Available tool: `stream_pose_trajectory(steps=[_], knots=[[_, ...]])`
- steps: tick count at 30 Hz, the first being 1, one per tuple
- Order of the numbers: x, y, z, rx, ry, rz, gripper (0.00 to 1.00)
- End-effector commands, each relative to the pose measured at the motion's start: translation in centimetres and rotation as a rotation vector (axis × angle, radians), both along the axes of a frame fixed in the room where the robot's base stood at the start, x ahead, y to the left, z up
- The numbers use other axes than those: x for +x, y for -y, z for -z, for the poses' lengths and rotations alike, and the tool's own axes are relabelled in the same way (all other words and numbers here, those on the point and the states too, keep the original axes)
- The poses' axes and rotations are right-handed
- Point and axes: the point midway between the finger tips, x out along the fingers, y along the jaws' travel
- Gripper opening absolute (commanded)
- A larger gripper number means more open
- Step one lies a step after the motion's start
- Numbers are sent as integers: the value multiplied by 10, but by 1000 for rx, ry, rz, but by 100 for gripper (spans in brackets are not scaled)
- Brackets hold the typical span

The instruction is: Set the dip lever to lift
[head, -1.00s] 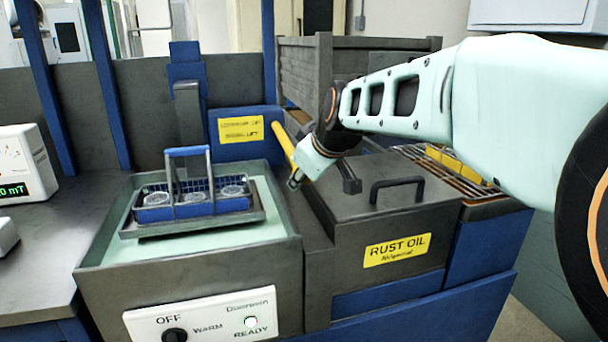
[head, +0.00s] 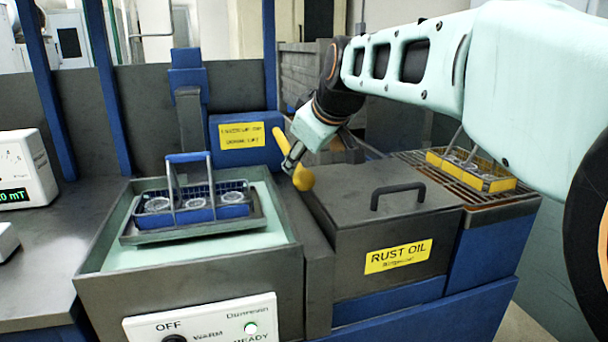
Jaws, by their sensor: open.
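The dip lever is a yellow bar with a round knob (head: 303,178) at its near, lower end, between the wash tank and the rust oil box. My gripper (head: 290,166) is open at the lever, just beside and above the knob. It covers part of the bar, and I cannot tell whether it touches. A blue wire basket (head: 205,213) with several clear ring-like parts sits on a grey tray above the pale green liquid in the tank (head: 190,290). A yellow label (head: 242,135) on the blue housing behind the lever is too blurred to read fully.
The closed rust oil box (head: 380,225) with a raised black handle stands right of the lever. A yellow basket (head: 470,168) sits on a rack at the far right. A meter (head: 25,172) stands at the left. The tank panel shows a green light (head: 250,328).

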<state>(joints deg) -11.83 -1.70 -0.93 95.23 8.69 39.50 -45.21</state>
Motion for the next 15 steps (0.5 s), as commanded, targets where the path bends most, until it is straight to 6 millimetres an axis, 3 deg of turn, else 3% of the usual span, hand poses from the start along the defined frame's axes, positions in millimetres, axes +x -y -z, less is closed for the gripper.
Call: stream_pose_trajectory(steps=[6, 15], knots=[[0, -1, -29, 0, -1, -1, 51], [-1, 0, -36, -1, -3, 0, 51]])
